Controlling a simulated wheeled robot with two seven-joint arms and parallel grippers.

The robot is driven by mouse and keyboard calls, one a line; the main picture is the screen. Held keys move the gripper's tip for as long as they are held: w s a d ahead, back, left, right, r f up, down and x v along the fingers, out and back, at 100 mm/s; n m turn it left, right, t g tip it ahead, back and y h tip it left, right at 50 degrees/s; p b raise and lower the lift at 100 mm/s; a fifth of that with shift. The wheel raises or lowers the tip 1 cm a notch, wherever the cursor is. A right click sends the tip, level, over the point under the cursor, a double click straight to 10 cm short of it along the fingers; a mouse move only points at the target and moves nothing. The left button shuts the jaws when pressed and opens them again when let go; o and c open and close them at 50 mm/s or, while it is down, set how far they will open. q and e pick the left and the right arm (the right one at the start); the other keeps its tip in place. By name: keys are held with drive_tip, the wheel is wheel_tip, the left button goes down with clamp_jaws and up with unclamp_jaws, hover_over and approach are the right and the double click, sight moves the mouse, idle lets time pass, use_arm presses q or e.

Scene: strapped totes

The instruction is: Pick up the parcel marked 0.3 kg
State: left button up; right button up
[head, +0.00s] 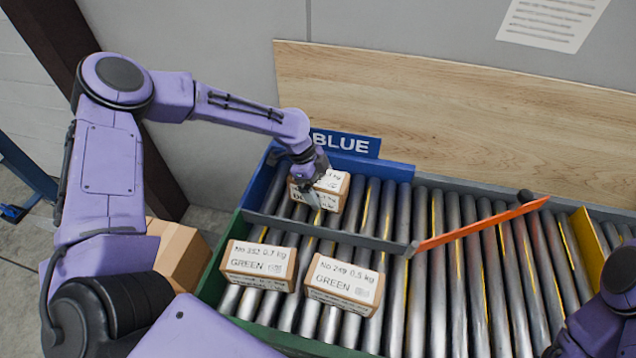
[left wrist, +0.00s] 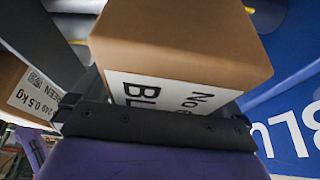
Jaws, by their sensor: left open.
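A small brown parcel (head: 334,186) with a white label sits in the blue lane; "kg" shows on it, but my gripper hides most of the print. My left gripper (head: 311,196) is open and reaches down over this parcel's left part. In the left wrist view the parcel (left wrist: 185,45) is close in front of the gripper, with "No" and "BL" readable. I cannot tell whether the fingers touch it. Two other parcels lie in the front lane: one marked No 252 0.7 kg GREEN (head: 259,265) and one marked No 249 0.5 kg GREEN (head: 344,284).
A grey divider rail (head: 330,233) separates the blue lane from the front lane. An orange bar (head: 480,225) slants across the rollers. A blue sign (head: 345,143) stands behind the lane. Rollers (head: 470,300) right of the parcels are clear. A cardboard box (head: 180,255) is at left.

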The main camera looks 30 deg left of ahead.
use_arm(q)
drive_tip(key=shift+d+f, duration=0.1)
drive_tip(key=shift+f, duration=0.05)
drive_tip(key=c, duration=1.2)
